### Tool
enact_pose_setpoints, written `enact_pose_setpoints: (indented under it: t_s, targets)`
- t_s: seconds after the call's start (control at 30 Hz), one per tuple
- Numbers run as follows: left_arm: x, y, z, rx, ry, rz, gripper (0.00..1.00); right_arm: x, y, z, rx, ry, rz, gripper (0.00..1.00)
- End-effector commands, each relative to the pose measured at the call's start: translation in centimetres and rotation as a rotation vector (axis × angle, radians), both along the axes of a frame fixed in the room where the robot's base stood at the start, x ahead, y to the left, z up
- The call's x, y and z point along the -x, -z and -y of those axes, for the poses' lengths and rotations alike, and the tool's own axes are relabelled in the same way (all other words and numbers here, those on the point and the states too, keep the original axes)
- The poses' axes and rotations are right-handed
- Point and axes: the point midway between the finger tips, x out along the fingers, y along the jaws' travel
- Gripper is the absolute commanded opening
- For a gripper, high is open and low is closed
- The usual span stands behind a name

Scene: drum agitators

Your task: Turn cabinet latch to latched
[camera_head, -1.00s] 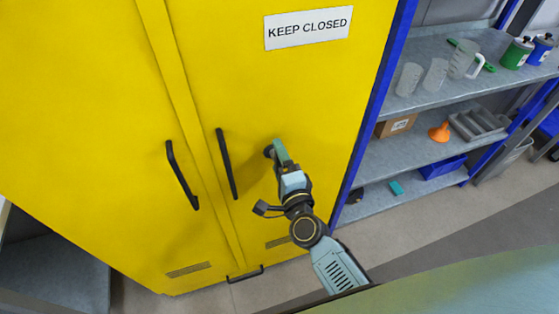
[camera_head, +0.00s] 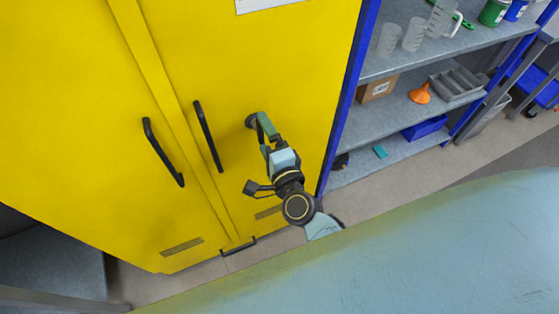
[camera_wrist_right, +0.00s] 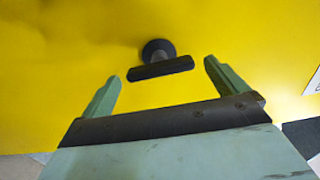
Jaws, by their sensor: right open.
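The yellow cabinet (camera_head: 290,60) stands shut, with two doors and two black bar handles. The latch is a round dark knob with a black bar across it; it shows in the right wrist view (camera_wrist_right: 160,66), the bar lying nearly level and slightly higher at its right end. In the head view the latch (camera_head: 250,121) is partly hidden by my gripper. My right gripper (camera_head: 261,122) is at the right door. In the right wrist view its green fingers are apart, one on each side of the bar and not visibly touching it. My left gripper is out of view.
Black handles (camera_head: 163,153) and (camera_head: 207,137) stick out left of the latch. A metal shelf (camera_head: 385,120) with jugs, a box and an orange funnel stands right of the cabinet. A broad pale teal surface (camera_head: 400,255) fills the lower right.

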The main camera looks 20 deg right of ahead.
Motion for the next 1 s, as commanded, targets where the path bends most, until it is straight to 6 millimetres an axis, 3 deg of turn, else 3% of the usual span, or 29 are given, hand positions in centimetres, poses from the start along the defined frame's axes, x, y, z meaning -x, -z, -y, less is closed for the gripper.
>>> enact_pose_setpoints:
  t_s: [0.3, 0.5, 1.0]
  targets:
    - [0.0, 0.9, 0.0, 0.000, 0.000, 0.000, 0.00, 7.1, 0.2, 0.2, 0.000, -0.001, -0.003, 0.98]
    - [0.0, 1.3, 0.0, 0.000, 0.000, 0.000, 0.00, 9.8, 0.1, 0.3, -0.002, 0.000, -0.001, 0.98]
    - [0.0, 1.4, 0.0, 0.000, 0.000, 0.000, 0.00, 10.7, 0.0, 0.4, -0.001, 0.000, 0.001, 0.98]
